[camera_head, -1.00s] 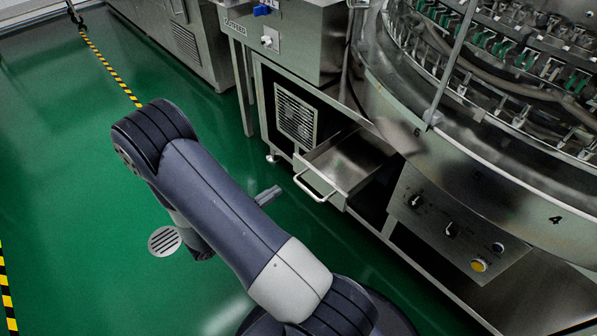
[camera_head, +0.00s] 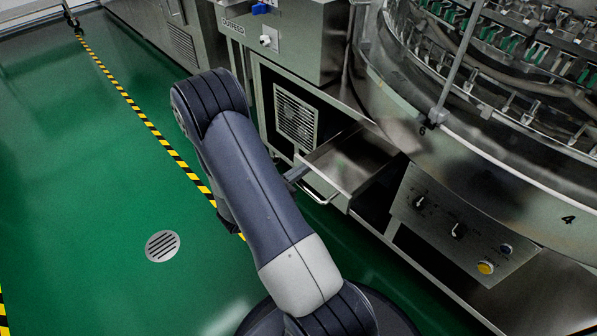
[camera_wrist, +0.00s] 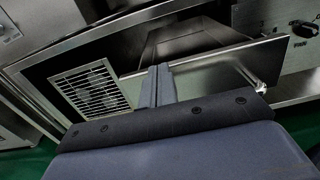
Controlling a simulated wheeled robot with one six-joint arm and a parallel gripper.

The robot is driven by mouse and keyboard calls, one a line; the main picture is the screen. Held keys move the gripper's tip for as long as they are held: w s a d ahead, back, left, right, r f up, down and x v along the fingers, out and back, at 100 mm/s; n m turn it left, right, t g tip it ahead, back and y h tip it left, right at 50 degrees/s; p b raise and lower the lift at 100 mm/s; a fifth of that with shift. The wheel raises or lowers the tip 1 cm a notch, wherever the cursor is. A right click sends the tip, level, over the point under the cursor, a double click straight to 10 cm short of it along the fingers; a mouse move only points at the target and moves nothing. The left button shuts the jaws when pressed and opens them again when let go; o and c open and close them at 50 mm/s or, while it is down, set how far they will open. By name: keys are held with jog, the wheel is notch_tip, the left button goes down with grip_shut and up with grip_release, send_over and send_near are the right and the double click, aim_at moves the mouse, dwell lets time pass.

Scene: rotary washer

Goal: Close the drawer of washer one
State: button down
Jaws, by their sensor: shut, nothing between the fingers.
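The metal drawer (camera_head: 346,162) of the washer is pulled out, low under the round machine. Its bar handle (camera_head: 318,194) is on the drawer front and partly hidden by my arm. My gripper (camera_head: 297,174) is at the left end of the drawer front, its fingers shut and empty. In the wrist view the shut fingers (camera_wrist: 158,70) overlap the drawer front (camera_wrist: 210,72), left of the handle end (camera_wrist: 261,87). I cannot tell whether the fingertips touch the front.
A vent grille (camera_head: 296,120) is left of the drawer. A control panel (camera_head: 455,228) with knobs and a yellow button is at its right. The round washer (camera_head: 480,150) stands above. Green floor with a drain (camera_head: 163,246) and a yellow-black stripe (camera_head: 150,127) is clear at left.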

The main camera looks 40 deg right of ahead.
jog(key=d, duration=0.7)
jog(key=w+d+b, duration=0.1)
jog(key=d, duration=1.3)
jog(key=shift+w+b, duration=0.3)
jog(key=shift+b, duration=0.1)
jog(key=shift+w+d+r, duration=0.1)
jog(key=shift+d, duration=0.1)
jog(key=shift+a, duration=0.1)
jog(key=a, duration=0.4)
jog(key=a+p, duration=0.1)
jog(key=a, duration=0.4)
jog(key=s+a, duration=0.1)
jog(key=a, duration=0.4)
jog(key=shift+s+a+p, duration=0.1)
jog(key=shift+p, duration=0.3)
jog(key=b, duration=0.2)
send_over(347, 151)
